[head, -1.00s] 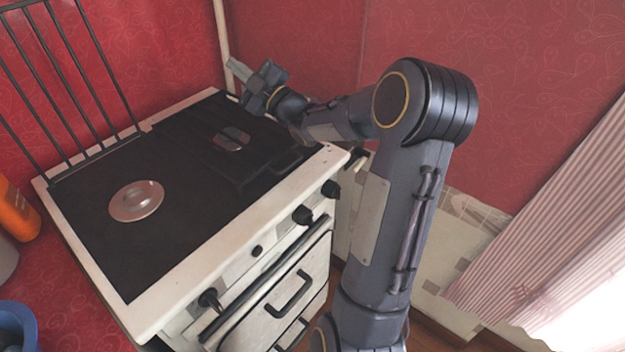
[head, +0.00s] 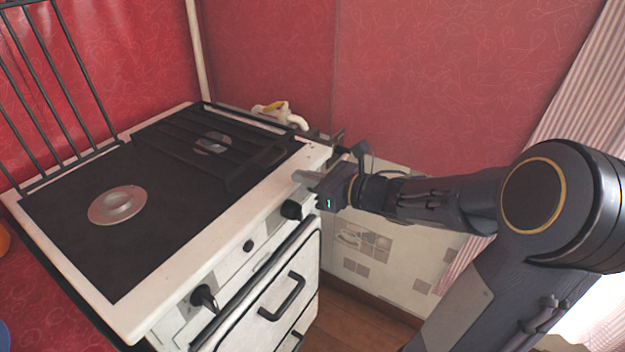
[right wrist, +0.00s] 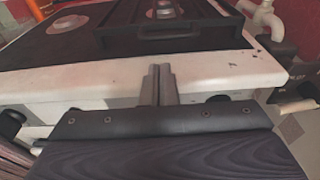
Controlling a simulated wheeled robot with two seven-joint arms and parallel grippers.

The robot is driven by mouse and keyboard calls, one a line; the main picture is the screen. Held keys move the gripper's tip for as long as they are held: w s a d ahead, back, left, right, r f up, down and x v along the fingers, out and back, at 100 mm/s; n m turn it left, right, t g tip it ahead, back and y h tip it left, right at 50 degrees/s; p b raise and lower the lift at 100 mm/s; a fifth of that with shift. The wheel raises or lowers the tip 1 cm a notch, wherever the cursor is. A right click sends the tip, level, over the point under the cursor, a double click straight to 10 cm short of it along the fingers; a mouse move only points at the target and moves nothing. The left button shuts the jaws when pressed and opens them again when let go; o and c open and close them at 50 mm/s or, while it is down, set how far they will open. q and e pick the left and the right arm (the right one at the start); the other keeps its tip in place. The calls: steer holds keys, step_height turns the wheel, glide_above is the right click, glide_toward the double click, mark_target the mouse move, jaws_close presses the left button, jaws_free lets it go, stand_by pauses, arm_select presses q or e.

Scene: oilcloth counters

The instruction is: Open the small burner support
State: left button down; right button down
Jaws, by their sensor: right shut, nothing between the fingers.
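The white stove (head: 85,285) has a dark cooktop with two round metal burners. The support over the farther, smaller-looking burner (head: 212,143) is a dark barred grate (head: 245,165), lying down over it. It also shows at the top of the right wrist view (right wrist: 180,33). The other support (head: 62,90) stands upright at the back left. My right gripper (head: 302,177) is at the stove's front right corner, clear of the lowered grate. Its fingers (right wrist: 159,82) are together and empty in the right wrist view, pointing toward the grate across the white front edge. My left gripper is out of view.
Black knobs (head: 291,209) and a drawer handle (head: 283,297) stick out from the stove front. A red wall stands behind, and a striped curtain (head: 585,85) hangs at the right.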

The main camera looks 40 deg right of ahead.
mark_target(281, 177)
steer(key=x, duration=0.6)
steer(key=shift+w+a+f, duration=0.1)
steer(key=shift+w, duration=0.15)
